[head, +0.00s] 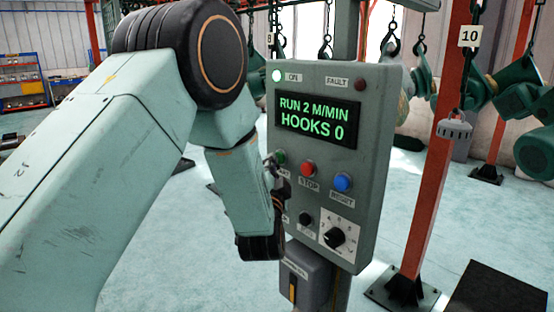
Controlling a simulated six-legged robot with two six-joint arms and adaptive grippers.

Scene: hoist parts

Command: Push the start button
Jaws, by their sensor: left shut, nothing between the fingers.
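The control panel (385,110) is a grey box on a post in the middle of the head view. Its green button (281,157), which I take as the start button, sits at the left of the button row. The display (318,118) reads "RUN 2 M/MIN HOOKS 0". The ON lamp (276,76) glows. My right gripper is not in view.
Beside the green button are a red stop button (307,168) and a blue button (342,182). Below are a black button (305,219) and a rotary knob (334,237). An orange-red post (436,150) stands to the right. Hooks hang behind; the floor around is mostly open.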

